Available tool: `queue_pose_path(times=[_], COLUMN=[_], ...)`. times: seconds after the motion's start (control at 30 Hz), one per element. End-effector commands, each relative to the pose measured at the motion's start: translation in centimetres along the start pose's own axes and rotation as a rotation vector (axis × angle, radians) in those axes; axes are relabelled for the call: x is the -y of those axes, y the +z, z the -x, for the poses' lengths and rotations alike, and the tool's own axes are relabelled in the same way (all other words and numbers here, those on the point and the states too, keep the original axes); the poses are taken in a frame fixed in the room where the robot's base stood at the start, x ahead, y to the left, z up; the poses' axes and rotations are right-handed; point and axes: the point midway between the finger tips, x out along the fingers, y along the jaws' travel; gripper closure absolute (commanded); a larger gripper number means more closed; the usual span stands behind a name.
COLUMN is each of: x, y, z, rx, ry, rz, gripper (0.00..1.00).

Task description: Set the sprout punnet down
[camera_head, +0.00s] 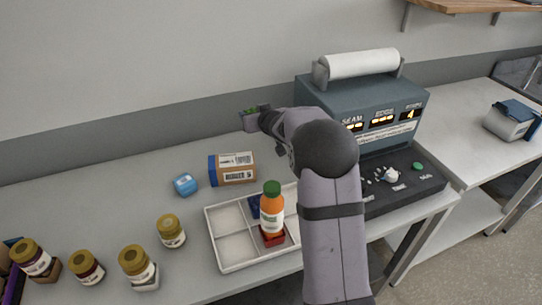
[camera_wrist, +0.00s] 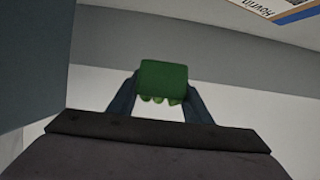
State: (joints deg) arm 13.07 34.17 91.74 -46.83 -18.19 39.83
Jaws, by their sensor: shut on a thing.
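The sprout punnet (camera_wrist: 163,80) is a small green box with pale green shapes along its near edge. In the wrist view it sits between the two fingers of my gripper (camera_wrist: 161,98), which is shut on it. In the head view the punnet (camera_head: 250,113) is a small piece with green on top at the end of my gripper (camera_head: 262,120). It is held in front of the wall, behind the bench and left of the grey machine. Most of its body is hidden by the gripper, and its underside cannot be seen.
A white divided tray (camera_head: 228,265) holds an orange bottle (camera_head: 271,212). A brown-and-blue box (camera_head: 233,168), a blue cube (camera_head: 185,184) and several yellow-lidded jars (camera_head: 171,231) stand left. The grey machine (camera_head: 375,105) stands right. The bench (camera_head: 110,195) is bare at back left.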

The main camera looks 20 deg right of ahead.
Motion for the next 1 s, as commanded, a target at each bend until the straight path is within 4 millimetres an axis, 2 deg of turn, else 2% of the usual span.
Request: queue_pose_path(times=[0.03,0.1,0.3,0.57,0.8,1.0], x=[-1.7,-3.2,-5.7,-6.1,-6.0,-6.0], y=[0.7,1.4,2.5,3.3,6.7,8.3], z=[-0.7,-1.4,-2.2,-2.6,-3.9,-4.6], rx=[0.002,0.001,-0.001,0.000,0.002,0.000], ry=[0.007,0.010,0.018,0.018,0.019,0.019], rz=[-0.003,-0.004,-0.007,-0.009,-0.010,-0.008], gripper=[0.77,0.77,0.77,0.77,0.77,0.77])
